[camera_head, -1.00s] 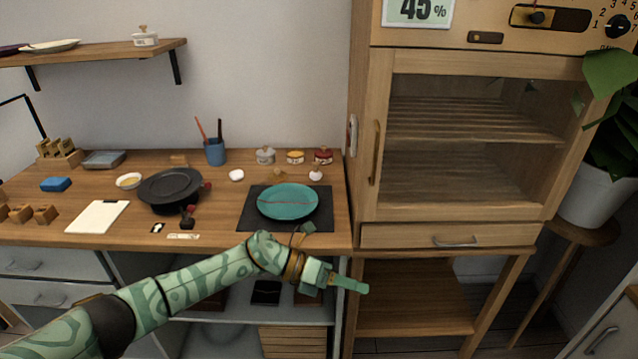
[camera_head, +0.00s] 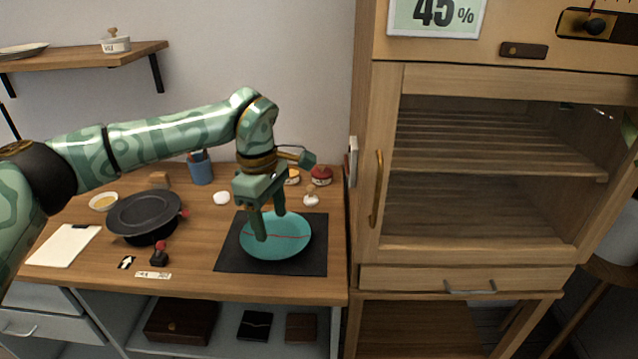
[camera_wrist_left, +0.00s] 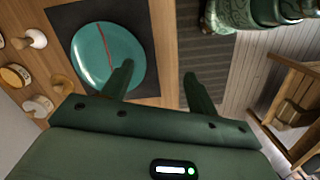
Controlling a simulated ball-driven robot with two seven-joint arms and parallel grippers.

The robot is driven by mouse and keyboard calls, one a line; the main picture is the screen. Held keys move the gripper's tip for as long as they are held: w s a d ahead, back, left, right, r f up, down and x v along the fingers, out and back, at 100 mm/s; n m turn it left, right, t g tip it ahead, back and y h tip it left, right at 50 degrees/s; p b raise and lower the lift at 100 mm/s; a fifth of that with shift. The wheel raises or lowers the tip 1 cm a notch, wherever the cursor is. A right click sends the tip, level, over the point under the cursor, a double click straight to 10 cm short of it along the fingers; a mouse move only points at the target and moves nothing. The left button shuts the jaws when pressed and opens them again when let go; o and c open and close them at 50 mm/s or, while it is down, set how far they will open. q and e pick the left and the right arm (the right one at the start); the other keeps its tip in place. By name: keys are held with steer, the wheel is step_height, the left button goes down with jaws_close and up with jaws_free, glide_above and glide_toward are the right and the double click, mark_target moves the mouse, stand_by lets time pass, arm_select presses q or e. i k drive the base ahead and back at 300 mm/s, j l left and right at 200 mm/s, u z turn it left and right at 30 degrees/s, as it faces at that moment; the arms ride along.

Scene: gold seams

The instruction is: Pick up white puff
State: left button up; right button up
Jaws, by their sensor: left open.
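A small white, rounded puff (camera_head: 221,198) lies on the wooden worktop, left of the black mat. A second white piece (camera_head: 311,199) with a wooden knob lies right of it, behind the mat; it shows in the left wrist view too (camera_wrist_left: 37,39). I cannot tell for certain which is the white puff. In the left wrist view the open fingers (camera_wrist_left: 158,71) reach over the plate's edge. My right gripper is not in view.
The plate, with a red seam line, sits on the black mat (camera_head: 230,262). A black pan (camera_head: 145,213), a blue cup (camera_head: 200,170) and lidded jars (camera_head: 321,175) stand around. A wooden cabinet (camera_head: 370,220) rises at the right. The worktop's front strip is mostly clear.

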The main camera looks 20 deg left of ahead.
mark_target(310, 199)
steer(key=i, duration=0.95)
